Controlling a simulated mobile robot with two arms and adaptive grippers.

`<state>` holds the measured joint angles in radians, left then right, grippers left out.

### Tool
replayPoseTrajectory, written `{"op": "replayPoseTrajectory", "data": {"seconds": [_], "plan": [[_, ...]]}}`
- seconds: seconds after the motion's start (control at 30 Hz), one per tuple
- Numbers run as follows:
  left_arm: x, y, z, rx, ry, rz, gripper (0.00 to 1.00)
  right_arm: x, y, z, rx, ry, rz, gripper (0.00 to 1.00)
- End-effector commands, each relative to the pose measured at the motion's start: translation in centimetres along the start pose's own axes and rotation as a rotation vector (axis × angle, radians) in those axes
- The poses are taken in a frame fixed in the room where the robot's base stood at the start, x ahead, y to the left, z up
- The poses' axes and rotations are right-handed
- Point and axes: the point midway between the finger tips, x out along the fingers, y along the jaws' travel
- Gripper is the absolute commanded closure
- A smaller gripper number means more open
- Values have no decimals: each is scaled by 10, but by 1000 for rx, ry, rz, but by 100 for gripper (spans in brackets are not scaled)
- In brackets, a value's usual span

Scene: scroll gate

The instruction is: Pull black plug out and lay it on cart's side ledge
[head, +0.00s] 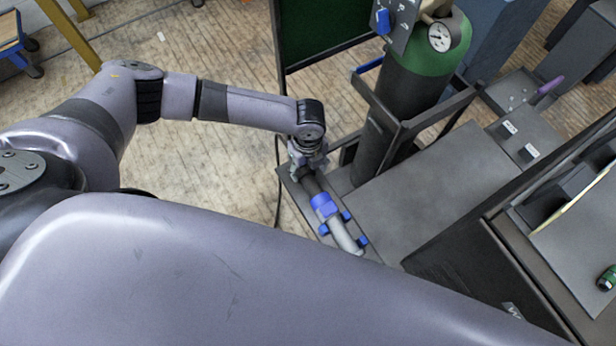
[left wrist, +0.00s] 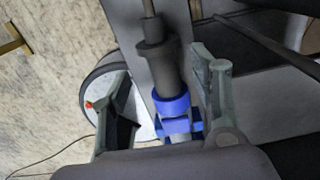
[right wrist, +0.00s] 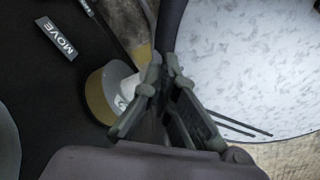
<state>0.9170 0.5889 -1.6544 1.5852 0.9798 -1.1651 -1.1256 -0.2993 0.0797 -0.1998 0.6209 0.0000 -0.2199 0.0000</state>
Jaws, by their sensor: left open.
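The black plug (left wrist: 158,62) is a dark stepped cylinder seated in a blue collar (left wrist: 172,105) at the end of a grey pipe (head: 345,237) on the cart. It also shows in the head view (head: 311,186), partly under my left gripper (head: 308,166). In the left wrist view my left gripper (left wrist: 160,95) is open, one finger on each side of the plug and collar, with a gap on the left. Contact on the right cannot be told. My right gripper (right wrist: 163,62) shows only in its wrist view, tips almost together, nothing visibly held. Which surface is the side ledge is unclear.
The cart's grey top (head: 430,180) is largely bare. A green-topped gas cylinder (head: 420,75) with a gauge stands in a dark frame behind the pipe. A purple-handled tool (head: 548,88) lies at the right. A tape roll (right wrist: 100,95) is beside my right gripper.

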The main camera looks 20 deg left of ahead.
Motion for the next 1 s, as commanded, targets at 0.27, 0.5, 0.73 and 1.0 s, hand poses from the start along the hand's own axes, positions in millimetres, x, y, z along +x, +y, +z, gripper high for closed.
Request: {"op": "replayPoseTrajectory", "data": {"seconds": [0.27, 0.5, 0.73, 1.0], "plan": [[51, 0, -1, -1, 0, 2, 44, 5, 0, 2, 0, -3, 0, 100], [70, 0, 0, 1, 0, 0, 44, 7, 0, 3, 0, -4, 0, 100], [72, 0, 0, 1, 0, 0, 44, 7, 0, 3, 0, -3, 0, 100], [72, 0, 0, 0, 0, 0, 57, 7, 0, 3, 0, -3, 0, 100]]}}
